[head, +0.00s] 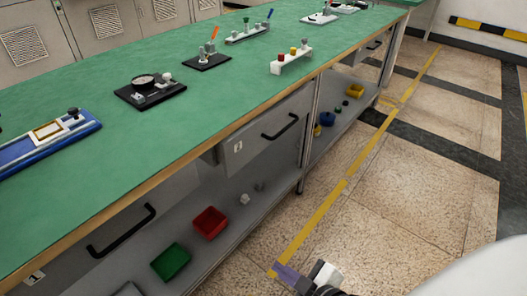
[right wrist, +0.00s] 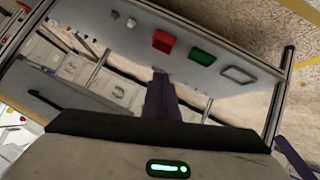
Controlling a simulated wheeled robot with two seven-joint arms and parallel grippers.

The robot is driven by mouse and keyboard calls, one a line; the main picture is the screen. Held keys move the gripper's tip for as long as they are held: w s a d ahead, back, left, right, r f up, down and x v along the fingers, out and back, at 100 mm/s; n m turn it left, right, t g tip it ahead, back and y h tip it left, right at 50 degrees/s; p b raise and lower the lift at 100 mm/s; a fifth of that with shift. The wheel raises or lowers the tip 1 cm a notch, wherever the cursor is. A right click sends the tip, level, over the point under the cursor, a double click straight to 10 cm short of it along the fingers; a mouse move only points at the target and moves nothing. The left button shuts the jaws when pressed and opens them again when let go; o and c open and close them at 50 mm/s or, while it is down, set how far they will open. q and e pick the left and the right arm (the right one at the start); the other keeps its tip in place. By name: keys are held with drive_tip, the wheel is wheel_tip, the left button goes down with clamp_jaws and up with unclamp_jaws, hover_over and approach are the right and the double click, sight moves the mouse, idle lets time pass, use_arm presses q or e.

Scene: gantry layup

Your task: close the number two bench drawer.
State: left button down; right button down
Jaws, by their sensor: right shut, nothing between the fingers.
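The number two drawer (head: 262,137) is the grey front with a small "2" label and a black bar handle, under the bench's middle in the head view. A dark gap shows beside its left end, and its front seems to stand out slightly; how far is hard to tell. A black handle, probably this drawer's, shows at left in the right wrist view (right wrist: 46,104). My right gripper (head: 287,273), with purple fingers, is shut and empty over the floor at the head view's bottom, apart from the drawer. Its fingers also show in the right wrist view (right wrist: 160,98). My left gripper is not in view.
The green-topped bench (head: 150,140) carries small tool fixtures. The number one drawer (head: 120,225) is at the near left. Red (head: 210,222) and green (head: 171,261) bins sit on the lower shelf. A bench leg (head: 309,140) stands right of drawer two. The floor at right is clear.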

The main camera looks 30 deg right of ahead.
sight(241, 152)
drive_tip(key=w+d+r+n+t+y+b, duration=0.25)
drive_tip(key=w+r+n, duration=0.2)
drive_tip(key=n, duration=0.65)
drive_tip(key=w+d+r+n+t+y+b, duration=0.1)
drive_tip(key=w+d+r+n, duration=0.35)
drive_tip(key=n, duration=0.75)
drive_tip(key=w+d+r+n+t+y+b, duration=0.1)
drive_tip(key=w+d+r+n+t+y, duration=0.15)
drive_tip(key=r+n, duration=0.6)
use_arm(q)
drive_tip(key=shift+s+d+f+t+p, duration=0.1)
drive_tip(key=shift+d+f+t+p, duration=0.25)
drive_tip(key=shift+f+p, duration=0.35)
use_arm(e)
drive_tip(key=w+a+f, duration=0.1)
drive_tip(key=w, duration=0.3)
drive_tip(key=w+a+f+n, duration=0.1)
drive_tip(key=w+a, duration=0.1)
drive_tip(key=w, duration=0.3)
drive_tip(key=w+a+n, duration=0.1)
drive_tip(key=w+a, duration=0.1)
drive_tip(key=w, duration=0.2)
drive_tip(key=shift+w+a+f+n+h, duration=0.1)
drive_tip(key=shift+w+f+n+h, duration=0.15)
drive_tip(key=shift+f+h, duration=0.15)
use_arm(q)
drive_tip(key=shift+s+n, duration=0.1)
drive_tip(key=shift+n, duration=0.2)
